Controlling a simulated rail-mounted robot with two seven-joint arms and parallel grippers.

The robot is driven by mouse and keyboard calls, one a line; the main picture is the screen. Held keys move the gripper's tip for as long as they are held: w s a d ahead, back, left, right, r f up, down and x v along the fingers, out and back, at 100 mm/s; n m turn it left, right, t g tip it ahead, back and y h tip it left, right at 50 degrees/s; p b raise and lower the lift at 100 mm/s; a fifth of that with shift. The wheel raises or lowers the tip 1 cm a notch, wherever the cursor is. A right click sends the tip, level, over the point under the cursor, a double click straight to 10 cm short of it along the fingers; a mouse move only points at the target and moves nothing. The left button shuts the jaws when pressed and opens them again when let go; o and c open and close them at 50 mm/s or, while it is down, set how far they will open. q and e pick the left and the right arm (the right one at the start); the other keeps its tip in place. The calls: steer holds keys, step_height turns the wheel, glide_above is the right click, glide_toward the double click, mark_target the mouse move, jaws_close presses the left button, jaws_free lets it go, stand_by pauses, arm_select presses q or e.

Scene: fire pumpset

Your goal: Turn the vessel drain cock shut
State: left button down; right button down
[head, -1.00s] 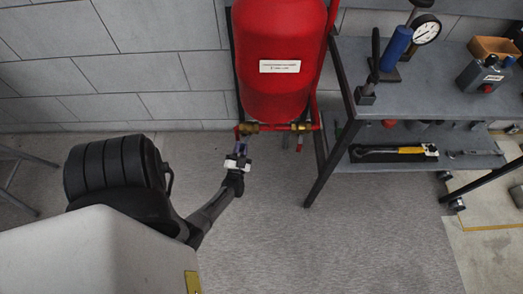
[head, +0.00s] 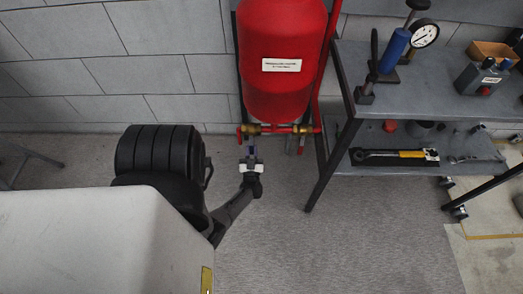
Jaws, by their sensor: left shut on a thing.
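The red vessel (head: 282,45) stands against the wall at the top middle. Under it runs a brass and red pipe line with a brass cock body (head: 252,129) on the left. A small blue handle (head: 252,151) hangs below this cock. My left gripper (head: 251,160) reaches up from below and is shut on the blue handle, with its fingers partly hiding it. My right gripper is out of view.
A grey bench (head: 440,85) stands to the right, its near leg not far from the vessel. It bears a pressure gauge (head: 424,33), a blue cylinder (head: 395,48) and a control box (head: 484,77). A yellow-handled wrench (head: 400,154) lies on its lower shelf. The floor below the vessel is clear.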

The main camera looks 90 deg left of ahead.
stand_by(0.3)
arm_select(q)
steer(key=c, duration=1)
jaws_free()
steer(key=shift+d, duration=0.1)
steer(key=p+v, duration=0.1)
steer(key=v, duration=1.2)
steer(key=shift+w+d+f, duration=0.1)
steer(key=shift+d, duration=0.2)
